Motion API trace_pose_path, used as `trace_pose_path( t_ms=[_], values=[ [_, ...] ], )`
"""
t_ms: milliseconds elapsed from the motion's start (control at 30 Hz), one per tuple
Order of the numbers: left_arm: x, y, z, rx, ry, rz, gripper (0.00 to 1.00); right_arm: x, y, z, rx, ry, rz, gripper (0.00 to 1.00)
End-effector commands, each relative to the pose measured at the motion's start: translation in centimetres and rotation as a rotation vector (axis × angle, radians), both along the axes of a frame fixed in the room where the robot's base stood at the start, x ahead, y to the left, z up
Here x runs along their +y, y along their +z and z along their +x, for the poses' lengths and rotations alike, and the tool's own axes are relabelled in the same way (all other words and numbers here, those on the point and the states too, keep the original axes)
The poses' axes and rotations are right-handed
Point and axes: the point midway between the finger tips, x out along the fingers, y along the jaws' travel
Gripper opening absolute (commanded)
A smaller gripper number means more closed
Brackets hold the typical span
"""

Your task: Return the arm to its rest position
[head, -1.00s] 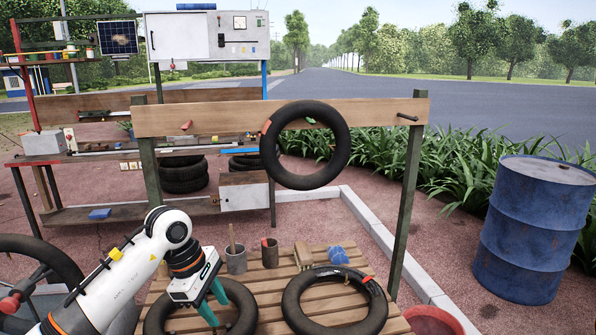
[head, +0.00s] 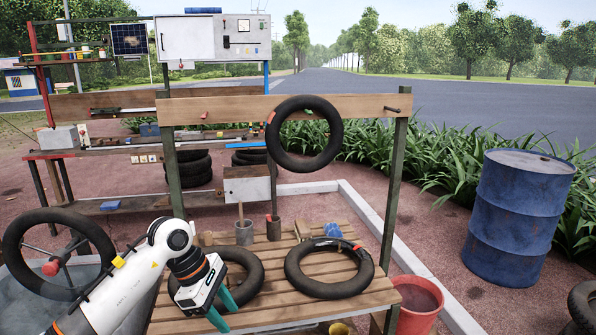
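My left arm, white with a dark wrist, comes in from the lower left. Its gripper (head: 223,309) has two teal fingers, visibly apart with nothing between them. It points down over the front left of the slatted wooden table (head: 270,318), at the near side of a black tyre (head: 253,270). The arm and gripper hide part of that tyre. I cannot tell whether the fingers touch anything. My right gripper is not in view.
A second tyre (head: 325,283) lies on the table; another hangs (head: 304,134) from the wooden beam (head: 220,110). Two cups, a brush and a blue item stand behind. A red bucket (head: 417,304) and blue drum (head: 518,217) are right. A wheel (head: 20,240) stands left by my arm.

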Motion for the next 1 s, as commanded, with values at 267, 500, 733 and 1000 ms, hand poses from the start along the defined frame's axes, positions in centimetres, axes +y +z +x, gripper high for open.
trace_pose_path(
  t_ms=[267, 500, 733, 1000],
  values=[
    [-4.3, -3.9, -0.5, 0.182, 0.147, -0.309, 0.4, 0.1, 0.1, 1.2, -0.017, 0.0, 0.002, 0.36],
    [-8.1, -8.1, -0.2, 0.489, 0.468, -0.722, 0.4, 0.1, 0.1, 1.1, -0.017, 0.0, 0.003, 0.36],
    [-6.1, -19.5, 1.4, 1.051, 1.263, -1.262, 0.4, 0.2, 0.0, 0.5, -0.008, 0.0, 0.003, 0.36],
    [1.7, -37.2, -4.5, 1.453, 2.196, -1.528, 0.4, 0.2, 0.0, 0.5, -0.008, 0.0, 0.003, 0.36]
  ],
)
